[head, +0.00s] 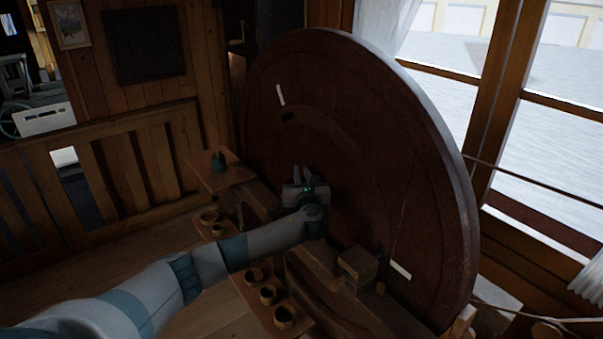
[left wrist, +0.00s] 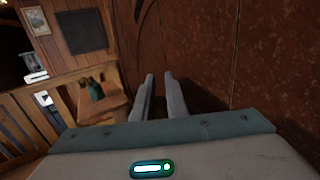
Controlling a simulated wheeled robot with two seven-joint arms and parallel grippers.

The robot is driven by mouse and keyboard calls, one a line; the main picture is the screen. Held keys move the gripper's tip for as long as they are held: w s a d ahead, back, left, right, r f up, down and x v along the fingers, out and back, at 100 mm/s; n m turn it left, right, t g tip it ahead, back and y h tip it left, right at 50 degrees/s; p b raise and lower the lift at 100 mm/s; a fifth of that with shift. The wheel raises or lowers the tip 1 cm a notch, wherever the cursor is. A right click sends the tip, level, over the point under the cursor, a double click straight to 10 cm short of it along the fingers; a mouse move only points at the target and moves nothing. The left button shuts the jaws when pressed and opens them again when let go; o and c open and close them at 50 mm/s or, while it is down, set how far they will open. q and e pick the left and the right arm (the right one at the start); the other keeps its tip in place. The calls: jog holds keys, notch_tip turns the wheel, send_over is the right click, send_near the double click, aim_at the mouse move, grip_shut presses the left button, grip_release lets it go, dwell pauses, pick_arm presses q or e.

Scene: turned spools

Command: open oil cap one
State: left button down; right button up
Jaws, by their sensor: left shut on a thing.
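The large dark brown wheel (head: 350,110) stands upright and fills the middle of the head view. My left gripper (head: 304,174) is at the middle of the wheel, in front of its hub. In the left wrist view its two fingers (left wrist: 159,80) are close together, with a narrow gap between them, beside the brown wheel face (left wrist: 240,50). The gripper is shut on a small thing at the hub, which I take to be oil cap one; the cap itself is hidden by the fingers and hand. My right gripper is not in view.
A teal can (head: 218,162) stands on a small wooden shelf (head: 200,176) left of the wheel. Several small wooden cups (head: 267,294) stand on a low board below my left arm. Wooden blocks (head: 357,267) lie by the wheel's foot. A window is at the right.

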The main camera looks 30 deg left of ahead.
pick_arm(q)
jog(key=shift+n+g+y, duration=0.6)
jog(key=shift+y, duration=0.1)
jog(key=shift+a+r, duration=0.1)
jog(key=c, duration=1.7)
grip_release()
jog(key=shift+c, duration=0.2)
jog(key=shift+s+d+f+b, duration=0.2)
jog(key=shift+s+d+b, duration=0.15)
jog(key=shift+s+d, duration=0.15)
jog(key=b+v, duration=0.5)
jog(key=v, duration=1.1)
